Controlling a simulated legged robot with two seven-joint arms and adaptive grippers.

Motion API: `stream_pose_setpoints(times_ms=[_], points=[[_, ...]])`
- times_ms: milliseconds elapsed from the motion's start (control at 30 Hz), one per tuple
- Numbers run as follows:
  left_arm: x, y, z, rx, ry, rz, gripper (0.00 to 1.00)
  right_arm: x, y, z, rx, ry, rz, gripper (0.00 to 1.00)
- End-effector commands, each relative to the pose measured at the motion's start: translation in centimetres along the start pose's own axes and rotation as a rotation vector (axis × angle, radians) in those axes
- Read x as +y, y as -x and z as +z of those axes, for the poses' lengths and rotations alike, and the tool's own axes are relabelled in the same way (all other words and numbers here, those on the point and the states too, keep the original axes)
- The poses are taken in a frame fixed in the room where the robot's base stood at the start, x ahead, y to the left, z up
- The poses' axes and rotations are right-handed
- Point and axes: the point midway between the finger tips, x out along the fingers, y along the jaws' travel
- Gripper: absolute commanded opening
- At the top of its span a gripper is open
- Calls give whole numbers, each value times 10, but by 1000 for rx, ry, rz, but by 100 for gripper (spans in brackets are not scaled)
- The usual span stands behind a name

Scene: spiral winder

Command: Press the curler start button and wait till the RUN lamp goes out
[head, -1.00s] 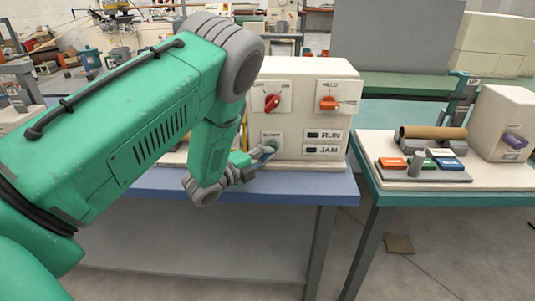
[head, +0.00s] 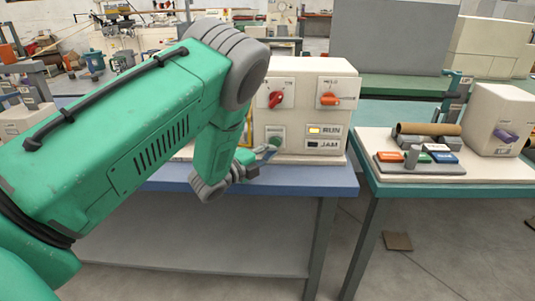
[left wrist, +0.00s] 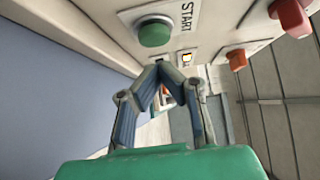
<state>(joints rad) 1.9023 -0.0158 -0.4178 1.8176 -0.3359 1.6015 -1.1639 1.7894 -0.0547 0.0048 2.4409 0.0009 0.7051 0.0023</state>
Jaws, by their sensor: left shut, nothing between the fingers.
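The cream curler cabinet (head: 295,117) stands on the blue bench. In the left wrist view its green button (left wrist: 154,34), beside a START label (left wrist: 187,15), is in plain view. In the head view the button (head: 275,142) is small, just above my fingertips. The RUN lamp (head: 314,130) is lit yellow; the JAM lamp (head: 313,145) is dark. My left gripper (head: 266,153) is shut and empty in front of the panel. Its fingertips (left wrist: 160,70) appear just below the button in the wrist picture, seemingly apart from it. My right gripper is out of view.
A red knob (head: 276,99) and an orange knob (head: 329,98) sit higher on the panel.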

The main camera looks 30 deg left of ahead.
Motion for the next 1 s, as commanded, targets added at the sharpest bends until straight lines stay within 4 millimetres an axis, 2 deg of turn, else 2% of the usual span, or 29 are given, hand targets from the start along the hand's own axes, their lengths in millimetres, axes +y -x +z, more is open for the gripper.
stream_pose_setpoints(times_ms=[600,800,1000], points=[[3,91,0,2,3,5,0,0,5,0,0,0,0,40],[1,100,-3,4,0,3,0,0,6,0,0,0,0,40],[2,100,-1,4,3,2,0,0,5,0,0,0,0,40]])
